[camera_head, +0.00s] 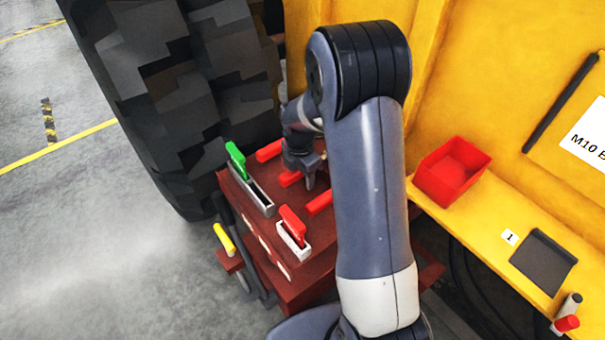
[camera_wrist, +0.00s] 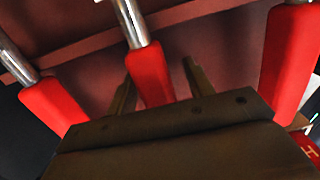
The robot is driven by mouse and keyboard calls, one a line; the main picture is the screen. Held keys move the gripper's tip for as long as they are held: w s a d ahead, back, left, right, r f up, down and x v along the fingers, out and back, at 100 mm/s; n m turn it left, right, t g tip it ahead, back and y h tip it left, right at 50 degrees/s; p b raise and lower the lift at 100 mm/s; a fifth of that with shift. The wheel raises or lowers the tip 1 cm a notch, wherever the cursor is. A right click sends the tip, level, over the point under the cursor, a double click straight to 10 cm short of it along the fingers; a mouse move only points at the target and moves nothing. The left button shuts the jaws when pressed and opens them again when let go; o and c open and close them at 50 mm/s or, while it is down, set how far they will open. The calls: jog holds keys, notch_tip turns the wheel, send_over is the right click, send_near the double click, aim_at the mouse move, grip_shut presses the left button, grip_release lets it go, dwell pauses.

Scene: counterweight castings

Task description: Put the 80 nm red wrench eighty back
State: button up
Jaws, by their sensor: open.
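Several red-handled wrenches lie on the dark red cart top; no 80 mark is readable on any. In the head view one red handle (camera_head: 269,151) is at the back, a middle red handle (camera_head: 290,178) is beside my gripper (camera_head: 309,178), and another red handle (camera_head: 319,203) is nearer. In the wrist view my gripper (camera_wrist: 160,75) is open, its fingers on either side of the middle red handle (camera_wrist: 149,72). Contact is not clear. A left red handle (camera_wrist: 52,103) and a right red handle (camera_wrist: 290,60) flank it.
On the cart top (camera_head: 262,232) stand a grey holder (camera_head: 262,203) with a green handle (camera_head: 236,160) and a white holder (camera_head: 288,240) with a red handle (camera_head: 292,221). A red bin (camera_head: 452,172) and dark pad (camera_head: 543,262) are on the yellow ledge. A large tire (camera_head: 170,80) stands behind.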

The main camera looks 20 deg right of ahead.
jog(key=r, duration=1)
jog(key=shift+a+r+p, duration=0.25)
jog(key=shift+a+p, duration=0.05)
notch_tip(320, 180, up, 7)
jog(key=p, duration=0.6)
jog(key=shift+s, duration=0.1)
notch_tip(320, 180, down, 8)
jog(key=b, duration=0.6)
jog(key=shift+r+b, duration=0.2)
jog(key=shift+b, duration=0.15)
jog(key=shift+f, duration=0.65)
